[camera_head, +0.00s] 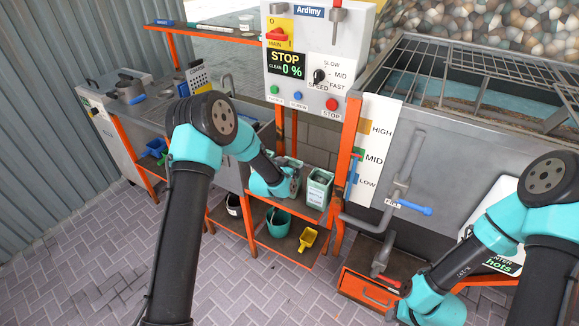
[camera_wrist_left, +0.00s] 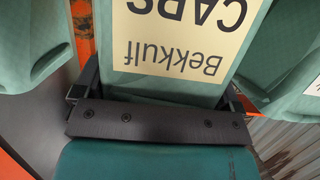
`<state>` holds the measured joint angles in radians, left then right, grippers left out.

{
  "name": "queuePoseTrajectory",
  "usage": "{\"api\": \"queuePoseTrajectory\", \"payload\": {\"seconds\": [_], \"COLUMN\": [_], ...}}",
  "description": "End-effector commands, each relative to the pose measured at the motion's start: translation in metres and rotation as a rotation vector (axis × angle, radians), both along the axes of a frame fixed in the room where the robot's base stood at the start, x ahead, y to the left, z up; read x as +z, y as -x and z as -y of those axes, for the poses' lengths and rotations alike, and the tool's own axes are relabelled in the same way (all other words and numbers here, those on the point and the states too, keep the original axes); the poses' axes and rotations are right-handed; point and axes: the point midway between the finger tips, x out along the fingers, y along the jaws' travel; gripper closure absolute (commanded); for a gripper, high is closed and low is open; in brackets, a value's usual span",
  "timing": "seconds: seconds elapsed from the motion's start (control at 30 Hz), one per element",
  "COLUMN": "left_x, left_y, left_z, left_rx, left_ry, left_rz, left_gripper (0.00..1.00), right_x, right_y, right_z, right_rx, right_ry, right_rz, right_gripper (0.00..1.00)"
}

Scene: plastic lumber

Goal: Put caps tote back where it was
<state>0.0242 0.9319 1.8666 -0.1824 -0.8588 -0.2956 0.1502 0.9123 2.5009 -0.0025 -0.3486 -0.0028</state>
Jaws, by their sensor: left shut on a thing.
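The caps tote (camera_wrist_left: 240,40) is green with a cream label reading "Bekkulf CAPS", upside down in the left wrist view. My left gripper (camera_wrist_left: 155,92) is shut on it, with a dark finger at each side of the tote. In the head view my left gripper (camera_head: 291,182) is at the orange-framed shelf below the control panel, and it and the arm largely hide the held tote. A similar green tote (camera_head: 318,188) with a pale label stands just right of the gripper. Whether the caps tote touches the shelf is hidden. My right gripper is low at the right, its fingers not clear.
In the left wrist view, green totes flank the held one closely at left (camera_wrist_left: 30,40) and right (camera_wrist_left: 290,70). A teal bucket (camera_head: 280,222) and a yellow scoop (camera_head: 308,239) are on the lower shelf. A blue-handled valve (camera_head: 412,207) and pipe stand to the right.

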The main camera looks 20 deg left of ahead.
Motion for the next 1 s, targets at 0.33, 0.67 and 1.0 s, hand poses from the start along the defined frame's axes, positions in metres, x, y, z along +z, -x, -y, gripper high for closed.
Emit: {"api": "queuePoseTrajectory", "payload": {"seconds": [0.33,0.67,1.0], "left_x": [-0.003,-0.001,0.010], "left_y": [0.000,0.000,0.030], "left_z": [0.000,0.000,-0.008], "left_rx": [0.000,0.000,0.001], "left_ry": [0.000,0.000,0.000], "left_rz": [-0.001,0.000,-0.001], "left_gripper": [0.05,0.00,0.00], "right_x": [0.000,0.000,0.000], "right_y": [0.000,0.000,0.000], "right_z": [0.000,0.000,0.000], "right_rx": [0.000,0.000,0.000], "right_ry": [0.000,0.000,0.000], "right_rz": [0.000,0.000,0.000], "right_gripper": [0.57,0.57,0.57]}}
